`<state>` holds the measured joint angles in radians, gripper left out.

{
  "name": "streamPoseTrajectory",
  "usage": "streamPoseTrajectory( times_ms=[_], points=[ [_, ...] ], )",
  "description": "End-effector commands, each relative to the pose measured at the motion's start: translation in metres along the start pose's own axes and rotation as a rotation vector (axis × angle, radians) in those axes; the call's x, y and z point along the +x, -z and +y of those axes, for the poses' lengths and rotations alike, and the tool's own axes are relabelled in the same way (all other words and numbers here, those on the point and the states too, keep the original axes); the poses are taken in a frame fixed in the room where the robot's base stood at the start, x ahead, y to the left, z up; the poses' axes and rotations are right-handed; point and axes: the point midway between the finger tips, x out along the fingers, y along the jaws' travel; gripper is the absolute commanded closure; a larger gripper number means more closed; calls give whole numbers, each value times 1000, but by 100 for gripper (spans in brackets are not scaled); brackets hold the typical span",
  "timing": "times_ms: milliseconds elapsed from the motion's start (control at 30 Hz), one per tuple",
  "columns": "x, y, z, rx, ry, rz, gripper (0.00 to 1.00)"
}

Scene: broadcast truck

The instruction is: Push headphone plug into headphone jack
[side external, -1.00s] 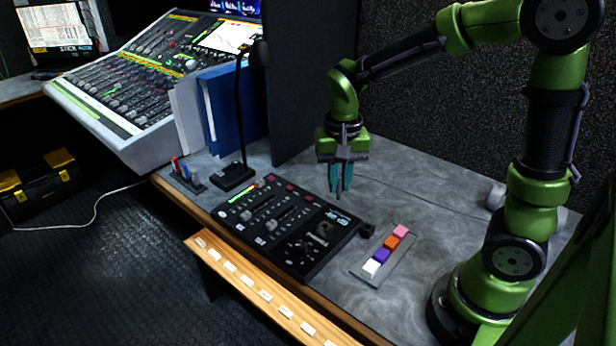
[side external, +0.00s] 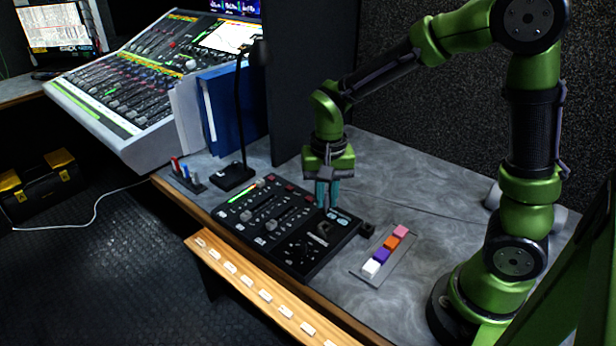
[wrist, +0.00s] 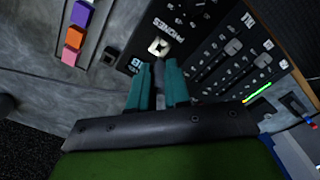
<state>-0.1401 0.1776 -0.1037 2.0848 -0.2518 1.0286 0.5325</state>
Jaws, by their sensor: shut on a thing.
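My gripper (side external: 328,203) is shut on the headphone plug and points down over the far right part of the black mixer panel (side external: 262,228). In the wrist view, the dark plug (wrist: 160,76) shows as a narrow strip between the two teal fingers. The headphone jack (wrist: 159,46) is a pale square with a dark opening beside the word PHONES, just ahead of the fingertips and apart from them in that view. In the side view, the jack looks like a small raised grey piece (side external: 324,230) in front of the gripper. The plug's tip is hard to make out.
A strip of coloured blocks (side external: 381,257) lies right of the panel, with a small black piece (side external: 367,230) between. A lamp (side external: 238,150) and blue binders (side external: 233,105) stand at the back left. A thin cable line crosses the grey desk (side external: 430,190); the right of the desk is mostly clear.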

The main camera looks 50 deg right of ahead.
Motion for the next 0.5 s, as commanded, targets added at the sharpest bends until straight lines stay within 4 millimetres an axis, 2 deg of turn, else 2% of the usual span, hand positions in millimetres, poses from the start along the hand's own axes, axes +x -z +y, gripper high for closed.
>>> streamPoseTrajectory(
  times_ms=[200,500],
  points=[
    [16,0,0,1,-1,-1,100],
    [22,0,0,1,0,-1,100]
  ],
)
